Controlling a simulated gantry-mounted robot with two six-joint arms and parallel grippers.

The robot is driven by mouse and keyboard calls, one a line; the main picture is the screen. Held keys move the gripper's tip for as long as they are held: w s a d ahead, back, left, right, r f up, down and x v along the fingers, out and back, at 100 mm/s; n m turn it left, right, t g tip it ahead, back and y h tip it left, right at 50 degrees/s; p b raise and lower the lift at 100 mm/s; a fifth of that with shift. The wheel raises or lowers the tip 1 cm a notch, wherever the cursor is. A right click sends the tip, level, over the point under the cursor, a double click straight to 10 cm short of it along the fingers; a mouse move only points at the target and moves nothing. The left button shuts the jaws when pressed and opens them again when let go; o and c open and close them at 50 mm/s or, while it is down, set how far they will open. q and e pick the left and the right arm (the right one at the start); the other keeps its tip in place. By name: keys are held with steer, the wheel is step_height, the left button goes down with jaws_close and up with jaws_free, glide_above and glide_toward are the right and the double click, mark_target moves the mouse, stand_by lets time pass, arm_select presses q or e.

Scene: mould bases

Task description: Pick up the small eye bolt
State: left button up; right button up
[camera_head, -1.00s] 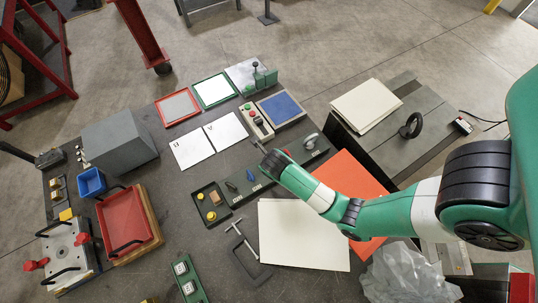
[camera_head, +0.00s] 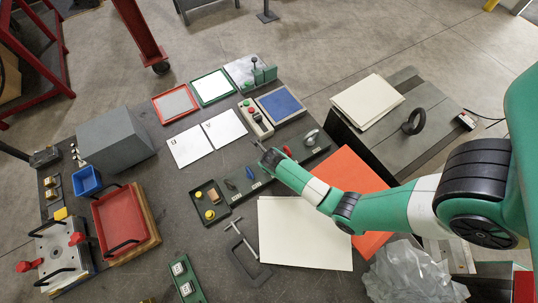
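A silver ring-shaped piece, which looks like the small eye bolt (camera_head: 312,137), stands at the right end of the long dark tray (camera_head: 262,184) on the table. A much larger dark ring (camera_head: 413,122) stands on the grey block at the right. My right arm reaches in from the right. My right gripper (camera_head: 264,149) is over the back edge of the tray, left of the silver ring and apart from it. Its fingers are too small to show whether they are open. A red piece (camera_head: 287,150) shows just beside it. My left gripper is not in view.
A control box with buttons (camera_head: 256,119) and a blue panel (camera_head: 281,106) lie just behind the gripper. A cream board (camera_head: 300,235) and an orange sheet (camera_head: 350,172) lie under my arm. A black clamp (camera_head: 245,262) lies in front. White sheets (camera_head: 207,138) lie to the left.

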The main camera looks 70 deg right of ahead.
jaws_close()
stand_by(1.2)
